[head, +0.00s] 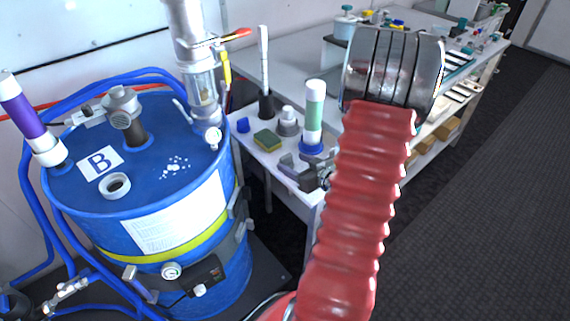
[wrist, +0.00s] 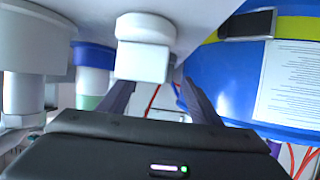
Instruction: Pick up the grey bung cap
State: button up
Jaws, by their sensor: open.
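A pale grey stepped cap, which I take to be the bung cap (head: 288,121), stands on the small white table beside the drum, behind the green sponge and left of the green-and-white cylinder. In the wrist view, where the scene appears upside down, a pale cap (wrist: 141,62) shows in line with the gap between my fingers. My gripper (head: 297,165) is at the table's front edge, partly hidden by my red arm. It also shows in the wrist view (wrist: 157,95), open and with nothing held. I cannot tell how far the fingertips are from the cap.
The blue drum (head: 150,215) stands at left, with an open ring-shaped bung hole (head: 115,186) on top. The green sponge (head: 267,140), a blue piece (head: 243,125) and the green-and-white cylinder (head: 314,112) crowd the table. A long workbench stretches behind.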

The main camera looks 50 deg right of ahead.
aim_at(287, 159)
jog(key=x, duration=0.3)
jog(key=shift+w, duration=0.15)
dwell(0.4)
jog(key=c, duration=1.1)
jog(key=shift+r, duration=0.15)
jog(key=shift+c, duration=0.2)
notch_tip(287, 159, up, 10)
dwell(0.7)
